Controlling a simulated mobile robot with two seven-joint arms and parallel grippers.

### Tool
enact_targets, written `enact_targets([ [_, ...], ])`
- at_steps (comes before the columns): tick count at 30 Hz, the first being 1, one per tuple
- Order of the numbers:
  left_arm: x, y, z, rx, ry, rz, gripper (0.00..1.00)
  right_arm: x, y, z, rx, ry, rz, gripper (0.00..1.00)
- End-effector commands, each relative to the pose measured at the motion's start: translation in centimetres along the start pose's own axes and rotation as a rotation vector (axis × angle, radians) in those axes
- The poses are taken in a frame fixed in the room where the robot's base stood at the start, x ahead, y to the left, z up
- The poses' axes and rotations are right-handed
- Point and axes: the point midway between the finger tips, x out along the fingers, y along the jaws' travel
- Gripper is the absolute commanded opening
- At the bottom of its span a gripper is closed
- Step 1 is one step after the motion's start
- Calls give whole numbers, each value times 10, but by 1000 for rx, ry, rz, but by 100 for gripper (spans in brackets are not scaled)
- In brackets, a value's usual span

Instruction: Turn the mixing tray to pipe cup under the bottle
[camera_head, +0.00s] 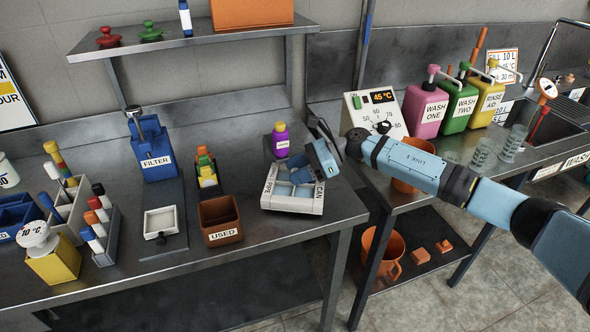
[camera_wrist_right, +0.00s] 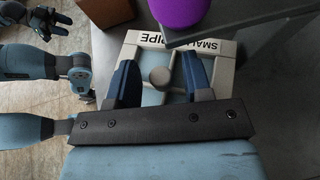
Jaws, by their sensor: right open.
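The mixing tray (camera_head: 290,203) is a square pale tray with light-blue cups around a round centre knob (camera_wrist_right: 160,77). It lies on the bench; the labels PIPE and CAN show on its rim in the head view, SMALL and PIPE in the wrist view. The purple bottle (camera_head: 281,140) stands at the tray's back edge, next to the SMALL and PIPE labels in the wrist view (camera_wrist_right: 178,10). My right gripper (camera_wrist_right: 157,66) is open over the tray, one finger each side of the knob. I cannot tell whether they touch it.
The brown USED bin (camera_head: 220,222) stands close left of the tray. A small rack (camera_head: 206,170) and the blue FILTER holder (camera_head: 155,150) stand farther left. The meter box (camera_head: 374,113) and wash bottles (camera_head: 424,108) stand right. The bench's edge is close in front.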

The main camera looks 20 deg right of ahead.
Motion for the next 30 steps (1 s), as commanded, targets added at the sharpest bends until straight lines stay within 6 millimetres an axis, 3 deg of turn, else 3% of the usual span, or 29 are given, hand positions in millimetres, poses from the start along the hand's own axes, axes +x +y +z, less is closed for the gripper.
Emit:
enact_targets([
  [11,0,0,0,-1,-1,-1,43,6,0,0,-1,0,-2,46],
  [17,0,0,-1,-1,1,-1,43,5,0,0,0,0,-2,0],
  [25,0,0,-2,0,6,-1,43,7,-3,0,1,0,-7,0],
  [30,2,-1,0,2,9,-1,43,12,-14,2,13,-1,-35,0],
])
